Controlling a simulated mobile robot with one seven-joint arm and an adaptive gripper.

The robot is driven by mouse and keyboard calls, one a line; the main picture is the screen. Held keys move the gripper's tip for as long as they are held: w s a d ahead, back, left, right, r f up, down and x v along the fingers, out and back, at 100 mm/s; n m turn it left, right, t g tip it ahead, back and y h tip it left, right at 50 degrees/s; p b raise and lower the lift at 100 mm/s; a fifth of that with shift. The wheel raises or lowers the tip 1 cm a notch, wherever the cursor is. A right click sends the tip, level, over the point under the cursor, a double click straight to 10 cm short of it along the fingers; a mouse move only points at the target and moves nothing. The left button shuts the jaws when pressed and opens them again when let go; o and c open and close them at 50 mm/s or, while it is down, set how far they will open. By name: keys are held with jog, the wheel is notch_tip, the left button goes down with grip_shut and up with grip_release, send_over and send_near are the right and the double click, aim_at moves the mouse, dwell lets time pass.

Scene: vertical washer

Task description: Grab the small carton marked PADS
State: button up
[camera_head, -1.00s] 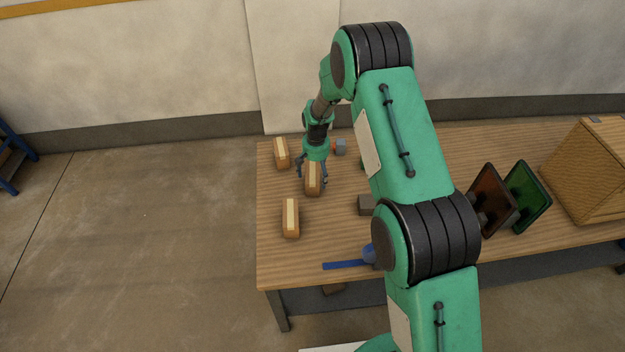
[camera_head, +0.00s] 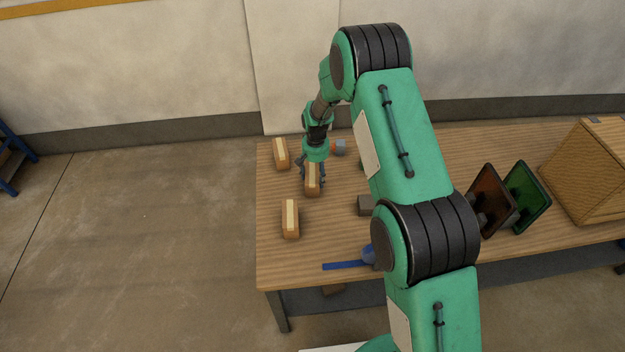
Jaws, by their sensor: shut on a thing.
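Three small brown cartons with pale tape strips stand on the left part of the wooden table. The middle carton (camera_head: 312,181) is between the fingers of my gripper (camera_head: 312,180), which is shut on it. The carton appears to be at the tabletop; I cannot tell whether it is lifted. A second carton (camera_head: 281,154) stands behind and to the left. A third carton (camera_head: 290,218) stands nearer the front. No marking is readable on any of them, so I cannot tell which says PADS.
The wooden table (camera_head: 330,225) also holds a small grey-blue block (camera_head: 340,147), a dark box (camera_head: 365,205), a blue tool (camera_head: 347,265), a brown panel (camera_head: 490,200), a green panel (camera_head: 528,197) and a large wicker-like box (camera_head: 590,170). My arm hides part of the table's middle.

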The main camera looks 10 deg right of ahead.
jog(key=shift+r, duration=0.1)
jog(key=shift+c, duration=0.2)
jog(key=shift+r, duration=0.45)
jog(key=r, duration=0.2)
jog(key=shift+s+r, duration=0.2)
jog(key=shift+r, duration=0.1)
jog(key=s+d+r, duration=0.1)
jog(key=s+d, duration=0.1)
jog(key=s, duration=1.3)
jog(key=shift+s+r, duration=0.15)
jog(key=shift+s, duration=0.1)
